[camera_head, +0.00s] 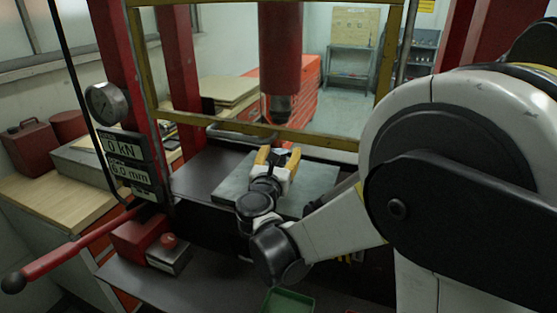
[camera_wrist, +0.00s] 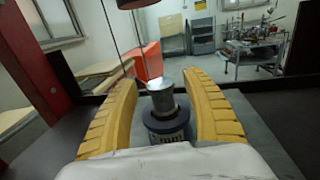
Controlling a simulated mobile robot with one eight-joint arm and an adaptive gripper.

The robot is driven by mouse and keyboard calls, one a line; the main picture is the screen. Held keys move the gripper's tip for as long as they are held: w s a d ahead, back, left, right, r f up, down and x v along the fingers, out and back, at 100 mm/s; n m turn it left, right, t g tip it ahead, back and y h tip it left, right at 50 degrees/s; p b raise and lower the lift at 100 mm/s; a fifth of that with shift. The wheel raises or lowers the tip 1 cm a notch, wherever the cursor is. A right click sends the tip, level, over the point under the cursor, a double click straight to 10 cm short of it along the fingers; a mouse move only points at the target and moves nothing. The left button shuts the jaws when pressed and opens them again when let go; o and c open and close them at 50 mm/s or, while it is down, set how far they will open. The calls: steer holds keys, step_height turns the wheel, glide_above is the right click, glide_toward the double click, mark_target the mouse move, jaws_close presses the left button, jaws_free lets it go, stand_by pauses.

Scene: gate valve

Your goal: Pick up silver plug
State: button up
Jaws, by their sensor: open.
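In the wrist view the silver plug (camera_wrist: 161,88) is a small bright metal piece, wider at its top. It stands upright in a dark grey round body (camera_wrist: 168,122) on the grey plate. My gripper (camera_wrist: 161,76) is open, with one yellow finger on each side of the plug and visible gaps between. In the head view my gripper (camera_head: 278,154) is over the plate (camera_head: 313,178) of the press, below the ram. The plug cannot be made out there, where my gripper and wrist block the view.
The red press ram (camera_head: 281,45) hangs above my gripper, inside a frame with red posts and yellow bars (camera_head: 265,131). A gauge (camera_head: 105,103) and a red lever (camera_head: 75,249) are at the left. A green tray (camera_head: 288,301) is at the front. The plate's right side looks clear.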

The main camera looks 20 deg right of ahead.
steer(key=shift+s, duration=0.1)
jaws_close()
steer(key=shift+r, duration=0.15)
